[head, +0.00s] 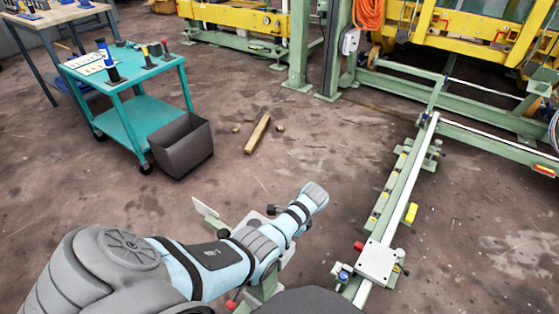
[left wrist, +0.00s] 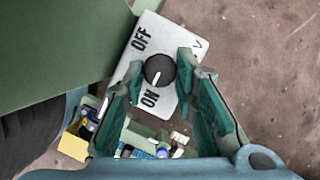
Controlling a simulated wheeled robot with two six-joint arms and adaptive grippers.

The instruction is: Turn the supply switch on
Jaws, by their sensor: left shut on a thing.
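In the left wrist view, the supply switch is a round black knob (left wrist: 159,69) on a pale plate (left wrist: 150,33) marked OFF and ON. A white mark on the knob appears to point toward ON. My left gripper (left wrist: 160,68) has its two green-padded fingers on either side of the knob and is shut on it. In the head view my left arm crosses the lower middle, and its fingers and the switch cannot be made out there. My right gripper is not in view.
A green panel (left wrist: 60,40) stands beside the plate in the left wrist view. In the head view, a green rail (head: 398,195) runs along the right. A teal cart (head: 125,130), a grey bin (head: 182,147) and a wooden block (head: 257,133) stand beyond my arm. Open floor lies between.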

